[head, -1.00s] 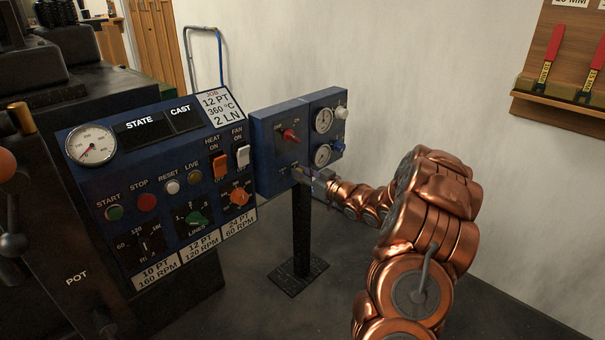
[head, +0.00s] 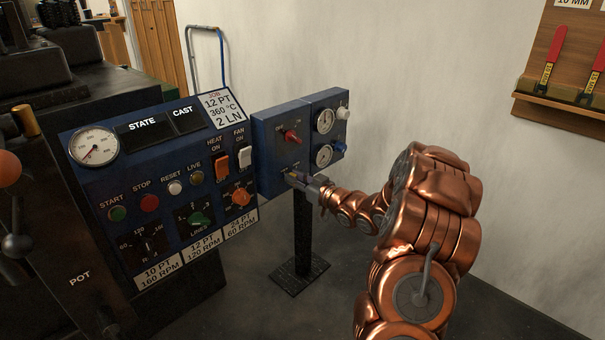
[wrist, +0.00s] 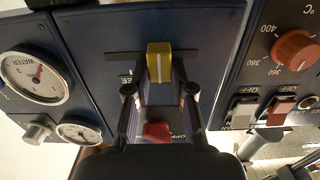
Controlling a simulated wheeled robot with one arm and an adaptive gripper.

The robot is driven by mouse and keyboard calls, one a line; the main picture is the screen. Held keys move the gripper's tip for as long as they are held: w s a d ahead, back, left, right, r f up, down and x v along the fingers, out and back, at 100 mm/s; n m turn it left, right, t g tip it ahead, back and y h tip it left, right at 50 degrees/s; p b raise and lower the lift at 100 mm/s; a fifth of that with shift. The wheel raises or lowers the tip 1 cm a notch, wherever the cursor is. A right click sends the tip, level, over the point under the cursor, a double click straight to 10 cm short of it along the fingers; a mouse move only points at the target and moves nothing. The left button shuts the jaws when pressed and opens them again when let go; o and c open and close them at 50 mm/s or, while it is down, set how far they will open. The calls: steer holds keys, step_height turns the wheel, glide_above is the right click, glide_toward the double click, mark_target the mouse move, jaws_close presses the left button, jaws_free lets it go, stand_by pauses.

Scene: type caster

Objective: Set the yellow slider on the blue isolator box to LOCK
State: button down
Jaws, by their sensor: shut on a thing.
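The blue isolator box (head: 270,160) stands on a black post in the head view. Its yellow slider (wrist: 159,62) sits around the middle of a dark horizontal slot in the wrist view, and it shows small at the gripper tip in the head view (head: 292,175). My gripper (wrist: 159,88) is shut on the yellow slider, with one finger on each side. A label ending in "EE" shows left of the slider; the fingers hide part of the lettering, and I cannot read LOCK. The box's red knob (head: 291,137) is above the slider in the head view.
Gauges (head: 324,121) and small knobs are on the panel at the box's right. The caster's control panel (head: 150,190) with switches and dials stands close at left. A wall shelf with red-handled tools (head: 557,50) is at far right. Floor right of the post is clear.

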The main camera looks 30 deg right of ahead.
steer(key=shift+s+a, duration=0.2)
steer(key=shift+a, duration=0.8)
steer(key=c, duration=1)
jaws_free()
steer(key=shift+s, duration=0.1)
steer(key=shift+s+d, duration=0.2)
steer(key=shift+s, duration=0.2)
steer(key=v, duration=1.1)
